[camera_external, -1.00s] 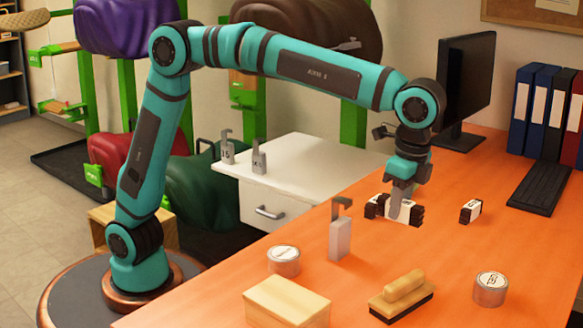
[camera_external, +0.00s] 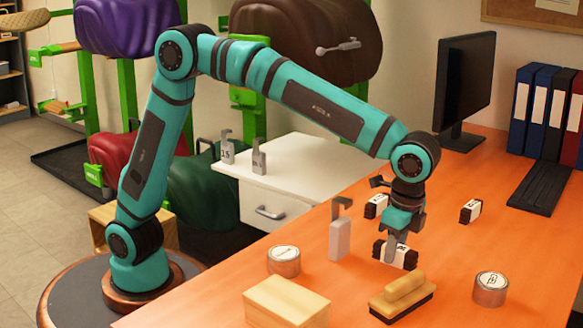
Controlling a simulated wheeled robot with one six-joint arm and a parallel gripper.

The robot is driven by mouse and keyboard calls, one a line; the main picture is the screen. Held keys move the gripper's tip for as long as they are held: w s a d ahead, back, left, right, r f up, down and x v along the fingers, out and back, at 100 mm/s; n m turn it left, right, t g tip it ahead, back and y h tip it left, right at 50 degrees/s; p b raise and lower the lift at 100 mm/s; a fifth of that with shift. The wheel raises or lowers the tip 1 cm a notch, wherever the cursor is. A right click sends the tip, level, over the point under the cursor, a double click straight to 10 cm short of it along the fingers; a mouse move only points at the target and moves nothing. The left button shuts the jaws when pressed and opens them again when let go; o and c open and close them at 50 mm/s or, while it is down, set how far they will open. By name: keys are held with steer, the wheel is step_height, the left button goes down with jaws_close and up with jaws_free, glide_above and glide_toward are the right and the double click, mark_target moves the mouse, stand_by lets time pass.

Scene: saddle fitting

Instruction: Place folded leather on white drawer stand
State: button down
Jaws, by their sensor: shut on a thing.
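My gripper (camera_external: 391,252) points down over the orange table and is shut on a folded leather (camera_external: 408,257), a dark brown bundle with a white label band. One finger hides part of its front. I cannot tell whether the bundle touches the table. Two similar folded leathers lie on the table: one (camera_external: 375,206) behind the gripper and one (camera_external: 470,211) to its right. The white drawer stand (camera_external: 310,165) stands left of the table, with a flat white top and a drawer handle in front. My gripper is to the right of it and nearer the camera.
Two grey hooked blocks (camera_external: 259,160) stand at the stand's left edge; the rest of its top looks clear. Another hooked block (camera_external: 340,238) stands on the table (camera_external: 450,290) just left of the gripper. A wooden-handled brush (camera_external: 402,295), round tins (camera_external: 284,261) and a monitor (camera_external: 466,85) are around.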

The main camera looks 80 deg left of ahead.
mark_target(402, 248)
steer(key=shift+f, duration=1.25)
steer(key=c, duration=1.1)
jaws_free()
steer(key=shift+f, duration=0.15)
steer(key=shift+c, duration=0.2)
steer(key=r, duration=0.8)
steer(key=w+d+r, duration=0.1)
steer(key=r, duration=0.2)
steer(key=shift+r, duration=0.6)
